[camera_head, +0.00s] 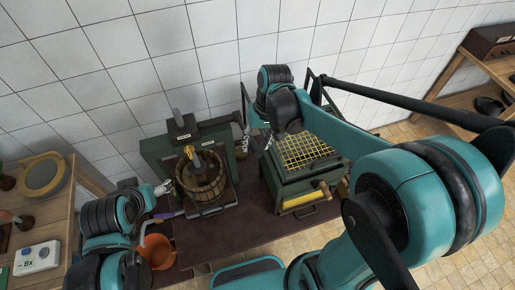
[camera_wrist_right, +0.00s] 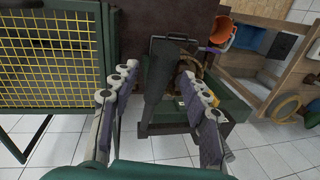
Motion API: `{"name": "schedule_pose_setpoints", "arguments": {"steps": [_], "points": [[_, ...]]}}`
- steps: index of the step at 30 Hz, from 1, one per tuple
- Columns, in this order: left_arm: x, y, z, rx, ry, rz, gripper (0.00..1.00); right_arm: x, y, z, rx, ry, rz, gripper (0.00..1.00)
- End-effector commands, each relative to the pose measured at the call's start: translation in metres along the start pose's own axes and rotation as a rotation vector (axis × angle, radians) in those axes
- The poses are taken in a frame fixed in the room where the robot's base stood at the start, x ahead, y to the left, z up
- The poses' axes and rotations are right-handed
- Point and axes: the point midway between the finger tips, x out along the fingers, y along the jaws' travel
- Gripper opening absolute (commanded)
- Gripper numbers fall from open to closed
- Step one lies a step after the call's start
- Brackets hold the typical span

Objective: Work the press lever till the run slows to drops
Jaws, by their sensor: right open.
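The press has a green frame (camera_head: 158,150) and a wooden slatted basket (camera_head: 203,183) with a yellow part above it. A grey upright piece stands on its top; I cannot tell if it is the lever. In the right wrist view the green press frame (camera_wrist_right: 236,108) lies beyond my fingers, and a dark bar (camera_wrist_right: 155,95) shows between them; I cannot tell if they touch. My right gripper (camera_wrist_right: 158,75) is open; in the head view it hangs right of the press. My left gripper (camera_head: 163,187) is beside the basket's left side, its opening unclear. No liquid run is discernible.
A green box with yellow mesh (camera_head: 305,150) stands right of the press on the dark table (camera_head: 262,232). An orange bucket (camera_head: 158,252) is at the front left. A wooden shelf with a white device (camera_head: 38,258) stands at left. A tiled wall is behind.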

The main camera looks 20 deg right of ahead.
Motion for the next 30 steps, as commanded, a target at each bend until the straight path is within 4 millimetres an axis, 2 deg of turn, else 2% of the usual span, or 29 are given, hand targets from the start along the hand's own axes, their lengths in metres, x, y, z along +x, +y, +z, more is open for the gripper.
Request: {"name": "schedule_pose_setpoints", "arguments": {"steps": [3,6,16,17,21,22,30], "points": [[0.002,0.000,0.001,0.000,0.000,0.000,0.74,0.018,0.000,0.000,-0.002,0.000,0.000,0.46],[0.002,0.000,0.002,0.000,0.000,0.000,0.74,0.027,0.000,0.000,-0.002,0.000,0.001,0.46],[0.002,0.000,0.002,0.000,0.000,0.000,0.74,0.032,0.000,0.000,-0.002,0.000,0.001,0.46],[0.002,0.000,0.002,0.000,0.000,0.000,0.74,0.032,0.000,0.000,-0.002,0.000,0.001,0.41],[0.002,0.000,0.002,0.000,0.000,0.000,0.74,0.032,0.000,0.000,-0.002,0.000,0.001,0.04],[0.002,0.000,0.002,0.000,0.000,0.000,0.74,0.032,0.000,0.000,-0.002,0.000,0.001,0.00],[0.005,0.000,0.003,0.000,0.000,0.000,0.74,0.035,0.001,0.002,-0.004,0.011,0.000,0.00]]}}
